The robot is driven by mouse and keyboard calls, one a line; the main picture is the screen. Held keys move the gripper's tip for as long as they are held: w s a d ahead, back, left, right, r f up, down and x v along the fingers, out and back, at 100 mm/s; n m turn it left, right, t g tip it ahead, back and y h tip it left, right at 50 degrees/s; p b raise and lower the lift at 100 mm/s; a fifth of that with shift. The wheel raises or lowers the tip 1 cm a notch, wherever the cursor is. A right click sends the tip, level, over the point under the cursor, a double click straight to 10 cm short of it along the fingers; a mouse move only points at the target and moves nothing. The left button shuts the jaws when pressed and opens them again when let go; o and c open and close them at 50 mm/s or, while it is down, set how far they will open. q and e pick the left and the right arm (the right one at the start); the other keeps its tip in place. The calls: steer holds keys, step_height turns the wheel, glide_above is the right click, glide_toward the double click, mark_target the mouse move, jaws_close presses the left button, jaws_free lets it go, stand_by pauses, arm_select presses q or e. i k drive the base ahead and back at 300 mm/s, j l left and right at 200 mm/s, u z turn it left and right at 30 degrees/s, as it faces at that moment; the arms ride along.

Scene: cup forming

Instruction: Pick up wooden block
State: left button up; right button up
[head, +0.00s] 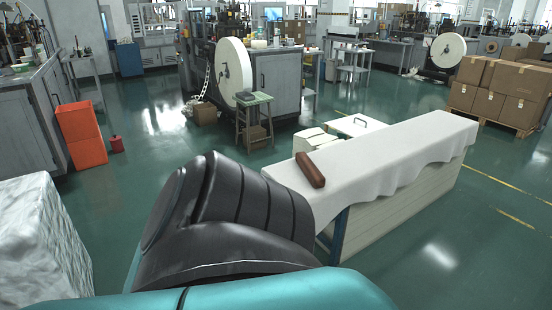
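The wooden block (310,170) is a reddish-brown oblong piece. It lies on the near left end of a long table covered with a white cloth (400,148). A large black and teal part of my own body fills the lower middle of the head view, and its upper right edge comes close to the block in the picture. It covers part of the table's near end. Neither of my grippers shows in the head view.
A wrapped white bulk (40,240) is at the lower left. Cardboard boxes (500,90) sit on a pallet at the right. A small green-topped stool (253,99) stands behind the table. Green floor is open on the right.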

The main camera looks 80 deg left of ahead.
mark_target(314, 175)
steer(key=u, duration=2.35)
steer(key=i+j+z, duration=0.1)
steer(key=i+j, duration=0.2)
steer(key=i+j+z, duration=0.25)
steer(key=i+j, duration=0.3)
steer(key=i+j+z, duration=0.15)
steer(key=j, duration=0.35)
steer(key=i+j+z, duration=0.1)
steer(key=i+j, duration=0.2)
steer(key=i+j+z, duration=0.1)
steer(key=j, duration=0.4)
steer(key=i+j+z, duration=0.15)
steer(key=i+j, duration=0.2)
steer(key=j, duration=0.1)
